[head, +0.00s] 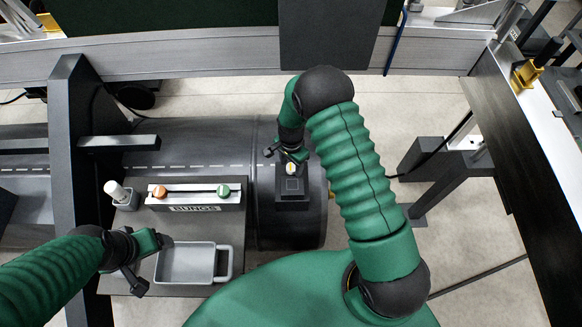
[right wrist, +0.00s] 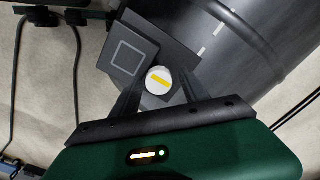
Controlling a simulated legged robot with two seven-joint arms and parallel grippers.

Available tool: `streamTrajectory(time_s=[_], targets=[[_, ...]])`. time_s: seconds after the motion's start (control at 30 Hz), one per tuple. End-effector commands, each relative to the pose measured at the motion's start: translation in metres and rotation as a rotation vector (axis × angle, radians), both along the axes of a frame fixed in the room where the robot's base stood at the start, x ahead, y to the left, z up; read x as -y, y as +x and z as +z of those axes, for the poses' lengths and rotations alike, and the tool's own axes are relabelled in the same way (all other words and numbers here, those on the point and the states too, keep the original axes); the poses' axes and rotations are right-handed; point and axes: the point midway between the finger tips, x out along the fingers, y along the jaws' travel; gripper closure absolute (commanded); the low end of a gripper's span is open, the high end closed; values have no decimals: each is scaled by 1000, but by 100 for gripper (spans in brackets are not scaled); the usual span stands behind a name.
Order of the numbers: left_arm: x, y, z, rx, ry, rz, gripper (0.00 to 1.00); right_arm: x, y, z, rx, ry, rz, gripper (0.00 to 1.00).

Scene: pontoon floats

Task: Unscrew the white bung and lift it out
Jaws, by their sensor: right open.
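The white bung (head: 291,168) has a yellow bar across its top and sits in a dark raised block (head: 292,197) on the grey pontoon float (head: 215,140). My right gripper (head: 285,153) is just above it, pointing down. In the right wrist view the bung (right wrist: 159,79) shows between the two spread fingers of the right gripper (right wrist: 157,92), with the bar running lengthwise between them. Whether the fingers touch it I cannot tell. My left gripper (head: 150,262) is at lower left beside the grey tray, its fingers apart and empty.
A rack labelled BUNGS (head: 196,196) holds an orange bung (head: 159,191) and a green bung (head: 223,190). An empty grey tray (head: 186,246) with a handle lies in front of it. A white-topped item (head: 117,190) stands left of the rack. A dark upright frame (head: 72,150) rises at left.

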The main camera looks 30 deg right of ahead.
Motion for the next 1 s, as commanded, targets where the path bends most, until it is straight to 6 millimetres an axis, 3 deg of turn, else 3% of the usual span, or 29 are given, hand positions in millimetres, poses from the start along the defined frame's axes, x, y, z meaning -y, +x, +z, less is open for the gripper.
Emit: streamTrajectory(time_s=[0.07, 0.23, 0.4, 0.53, 0.63, 1.0], targets=[[0, 0, 7, 0, 0, 0, 23, 0, 0, 3, -1, -3, -182, 47], [0, 0, 12, 0, 0, -1, 23, -1, 0, 3, 1, -1, -399, 47], [0, 0, 33, 0, 0, 0, 23, -1, -1, 6, 1, -5, -953, 47], [0, 0, 40, 0, 0, 0, 23, -1, 0, 3, 5, -2, -1256, 47], [0, 0, 39, 0, 0, 0, 23, 0, -1, 1, 5, -1, -1323, 47], [0, 0, 40, 0, 0, -1, 23, 1, -1, 1, 4, -1, -1319, 47]])
